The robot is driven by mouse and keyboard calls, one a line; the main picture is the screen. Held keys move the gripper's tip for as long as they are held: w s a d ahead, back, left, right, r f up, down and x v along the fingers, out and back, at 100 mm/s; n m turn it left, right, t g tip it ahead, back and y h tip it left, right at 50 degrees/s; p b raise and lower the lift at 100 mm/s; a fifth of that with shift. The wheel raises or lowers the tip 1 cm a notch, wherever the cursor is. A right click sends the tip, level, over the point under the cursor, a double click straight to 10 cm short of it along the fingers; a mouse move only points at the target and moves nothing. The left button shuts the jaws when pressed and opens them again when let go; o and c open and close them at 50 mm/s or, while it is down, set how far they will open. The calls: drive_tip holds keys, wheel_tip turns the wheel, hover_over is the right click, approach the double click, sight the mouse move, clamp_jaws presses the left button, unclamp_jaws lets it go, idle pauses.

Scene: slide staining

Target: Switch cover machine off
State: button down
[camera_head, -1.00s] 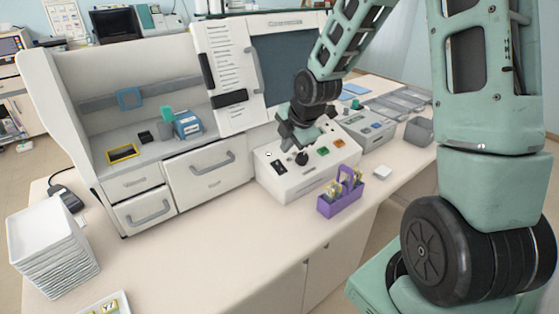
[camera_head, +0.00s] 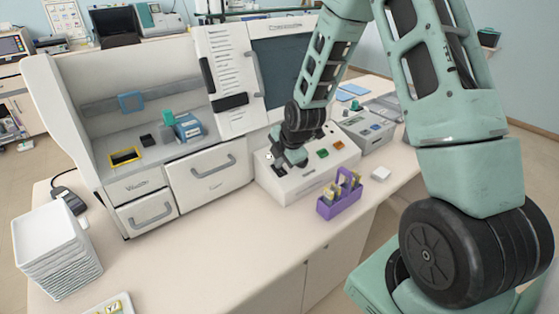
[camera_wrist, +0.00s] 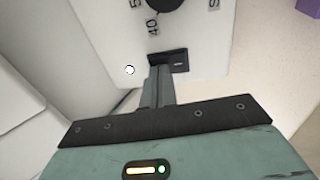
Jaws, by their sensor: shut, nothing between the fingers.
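The cover machine (camera_head: 215,95) is the large white cabinet with an open bay at left and a dark window at right. Its white control box (camera_head: 318,180) stands in front, with green and orange buttons on top. My gripper (camera_head: 283,163) is shut and empty over the left end of this box. In the wrist view my gripper (camera_wrist: 160,75) points at a black rocker switch (camera_wrist: 175,60) on the white panel (camera_wrist: 110,40). The fingertips overlap the switch's left part; whether they touch it is unclear. A black knob (camera_wrist: 165,3) sits beyond the switch.
A purple carrier (camera_head: 340,198) with slides stands just in front of the control box. A grey device (camera_head: 368,130) is behind it at right. Stacked white trays (camera_head: 58,250) are at the left front. The middle front of the table is clear.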

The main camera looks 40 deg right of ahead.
drive_tip(key=shift+w+f+b, duration=0.15)
drive_tip(key=shift+f+b, duration=0.15)
drive_tip(key=shift+b, duration=0.1)
drive_tip(key=shift+r, duration=0.2)
drive_tip(key=shift+f, duration=0.1)
drive_tip(key=shift+s+f, duration=0.15)
drive_tip(key=shift+s, duration=0.7)
